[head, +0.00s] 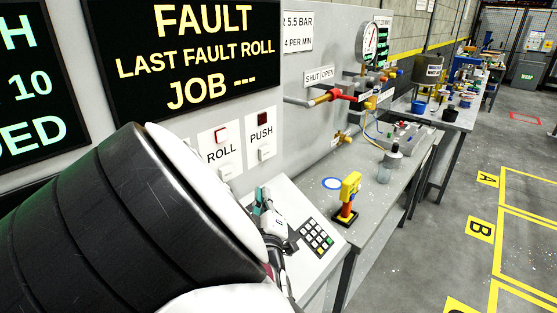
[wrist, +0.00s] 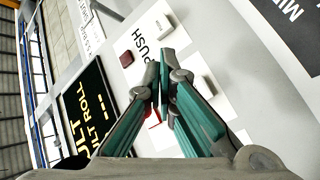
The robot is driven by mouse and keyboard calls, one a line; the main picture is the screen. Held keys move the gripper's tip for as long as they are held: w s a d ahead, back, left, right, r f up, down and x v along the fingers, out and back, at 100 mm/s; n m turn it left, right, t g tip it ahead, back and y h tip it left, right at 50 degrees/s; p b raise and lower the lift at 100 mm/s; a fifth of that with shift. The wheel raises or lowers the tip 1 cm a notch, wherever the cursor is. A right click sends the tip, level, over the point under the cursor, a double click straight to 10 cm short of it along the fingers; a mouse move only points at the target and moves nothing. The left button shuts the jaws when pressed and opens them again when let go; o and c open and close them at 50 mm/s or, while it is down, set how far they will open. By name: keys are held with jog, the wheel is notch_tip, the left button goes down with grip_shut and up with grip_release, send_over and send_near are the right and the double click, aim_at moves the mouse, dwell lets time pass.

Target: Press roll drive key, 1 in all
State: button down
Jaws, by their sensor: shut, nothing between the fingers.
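In the head view the roll drive key (head: 227,172) is a small pale key under the ROLL label on the upright panel, below a red lamp (head: 221,134). In the wrist view the key (wrist: 208,86) shows just right of my fingertips, and the fingers cover the ROLL label. My gripper (head: 262,196) is shut and empty, its teal fingers together; it also shows in the wrist view (wrist: 162,80). In the head view it stands below and right of the key, apart from it. In the wrist view the gap between tips and panel is hard to judge.
The PUSH key (head: 266,152) sits right of the roll key, under a dark red lamp (head: 262,118). A display (head: 185,50) reads FAULT, LAST FAULT ROLL. A keypad (head: 316,237), a yellow-orange tool (head: 349,195) and a bottle (head: 390,165) are on the bench to the right.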

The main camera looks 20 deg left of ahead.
aim_at(227, 173)
jog(key=w+a+b, duration=0.2)
jog(key=a, duration=0.6)
jog(key=shift+w+a, duration=0.2)
jog(key=shift+a, duration=0.05)
jog(key=shift+a, duration=0.15)
dwell(1.5)
jog(key=shift+w+a, duration=0.1)
jog(key=shift+a, duration=0.15)
jog(key=shift+w+a, duration=0.15)
jog(key=shift+a, duration=0.25)
dwell(0.7)
jog(key=shift+d, duration=0.1)
jog(key=shift+s+d+p, duration=0.25)
jog(key=shift+d+p, duration=0.45)
